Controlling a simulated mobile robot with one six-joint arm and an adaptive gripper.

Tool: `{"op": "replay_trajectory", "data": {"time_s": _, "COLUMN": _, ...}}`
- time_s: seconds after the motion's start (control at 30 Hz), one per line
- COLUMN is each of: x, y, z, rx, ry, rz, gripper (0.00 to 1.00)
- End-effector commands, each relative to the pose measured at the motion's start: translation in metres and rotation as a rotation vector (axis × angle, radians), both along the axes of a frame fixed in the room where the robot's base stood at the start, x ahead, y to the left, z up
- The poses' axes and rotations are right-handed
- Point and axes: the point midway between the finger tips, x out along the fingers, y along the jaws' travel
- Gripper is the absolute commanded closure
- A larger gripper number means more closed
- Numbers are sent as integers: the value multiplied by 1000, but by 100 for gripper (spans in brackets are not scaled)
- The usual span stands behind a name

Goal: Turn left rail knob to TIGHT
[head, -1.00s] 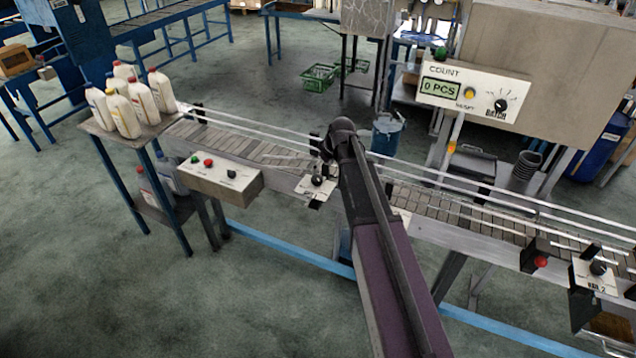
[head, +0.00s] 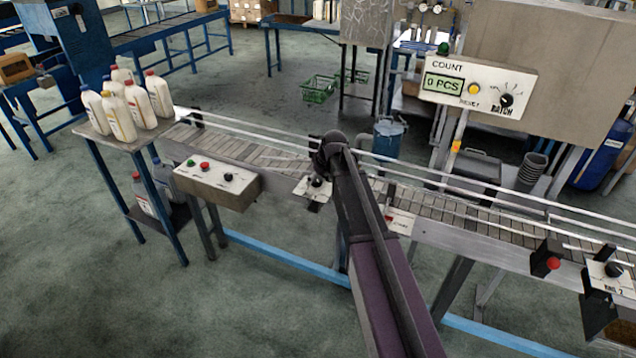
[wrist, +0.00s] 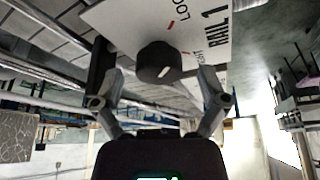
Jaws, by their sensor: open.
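The left rail knob (wrist: 158,62) is a black round knob with a white pointer mark, on a white plate (wrist: 215,32) reading "RAIL 1" with "LOOSE" and "TIGHT" lettering partly cut off or covered. In the wrist view my gripper (wrist: 160,82) is open, its two fingers on either side of the knob. I cannot tell whether they touch it. In the head view the knob (head: 317,181) sits on the conveyor's front side, just left of my arm. My gripper's fingers are hidden there behind the arm.
The conveyor (head: 260,153) with its guide rails runs across the view. A control box (head: 218,184) with buttons stands left of the knob. Several bottles (head: 122,118) stand on a side table. A second rail knob (head: 613,270) and a red button (head: 552,264) are at right.

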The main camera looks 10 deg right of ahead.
Motion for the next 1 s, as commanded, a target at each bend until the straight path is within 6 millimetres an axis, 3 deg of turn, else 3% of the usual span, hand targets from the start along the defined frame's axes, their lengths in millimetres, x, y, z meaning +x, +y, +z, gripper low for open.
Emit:
{"op": "replay_trajectory", "data": {"time_s": 0.4, "x": 1, "y": 1, "z": -2, "rx": 0, "ry": 0, "rz": 0, "gripper": 7}}
{"op": "replay_trajectory", "data": {"time_s": 0.47, "x": 1, "y": 1, "z": -2, "rx": 0, "ry": 0, "rz": 0, "gripper": 21}}
{"op": "replay_trajectory", "data": {"time_s": 0.7, "x": 1, "y": 1, "z": -2, "rx": 1, "ry": 0, "rz": 0, "gripper": 89}}
{"op": "replay_trajectory", "data": {"time_s": 1.0, "x": 0, "y": 1, "z": -2, "rx": 0, "ry": 1, "rz": -1, "gripper": 89}}
